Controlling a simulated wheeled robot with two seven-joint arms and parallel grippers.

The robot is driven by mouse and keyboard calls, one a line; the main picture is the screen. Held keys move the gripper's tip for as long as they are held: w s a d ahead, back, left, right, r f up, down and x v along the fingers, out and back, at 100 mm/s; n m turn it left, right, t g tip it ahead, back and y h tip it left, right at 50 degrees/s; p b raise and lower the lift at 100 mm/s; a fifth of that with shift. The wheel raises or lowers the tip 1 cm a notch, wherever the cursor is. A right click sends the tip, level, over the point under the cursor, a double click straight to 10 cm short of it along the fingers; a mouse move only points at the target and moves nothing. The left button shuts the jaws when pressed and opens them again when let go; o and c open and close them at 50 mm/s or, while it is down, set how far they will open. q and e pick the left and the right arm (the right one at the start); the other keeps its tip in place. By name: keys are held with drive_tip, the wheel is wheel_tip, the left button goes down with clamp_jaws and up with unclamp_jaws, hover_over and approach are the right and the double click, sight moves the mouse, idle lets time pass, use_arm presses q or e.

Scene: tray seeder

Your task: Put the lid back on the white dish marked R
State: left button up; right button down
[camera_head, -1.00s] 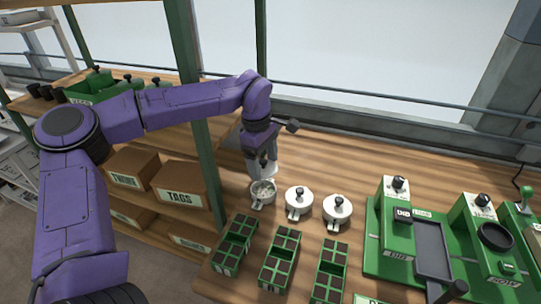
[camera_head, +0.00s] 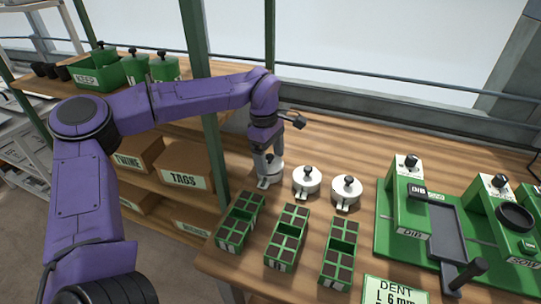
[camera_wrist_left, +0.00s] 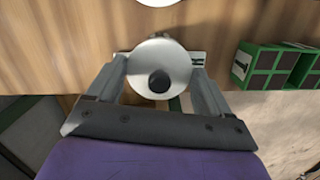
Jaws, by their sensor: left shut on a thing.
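My left gripper (camera_head: 268,158) points down over the leftmost white dish (camera_head: 274,177), at the left end of the row on the wooden bench. It is shut on the round pale lid (camera_wrist_left: 160,60), whose black knob (camera_wrist_left: 159,81) shows between the fingers in the left wrist view. The lid is over the dish, at or very near its rim; I cannot tell whether it rests there. The dish's inside is hidden. Its tag is too small to read. My right gripper is not in view.
Two lidded white dishes (camera_head: 307,180) (camera_head: 346,191) stand close to the right. Green seed trays (camera_head: 240,222) (camera_head: 288,238) (camera_head: 340,252) lie in front. A green post (camera_head: 199,70) and shelf boxes (camera_head: 184,180) are left. Green machines (camera_head: 410,215) stand at right.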

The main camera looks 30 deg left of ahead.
use_arm(q)
drive_tip(key=shift+d+r+p, duration=0.1)
drive_tip(key=shift+p, duration=0.7)
idle(0.6)
drive_tip(key=shift+f+p, duration=0.2)
drive_tip(key=shift+p, duration=0.1)
idle(0.9)
drive_tip(key=shift+p, duration=0.45)
idle(0.4)
drive_tip(key=o, duration=0.9)
wheel_tip(320, 180, up, 7)
drive_tip(key=p, duration=0.7)
drive_tip(key=shift+p, duration=0.3)
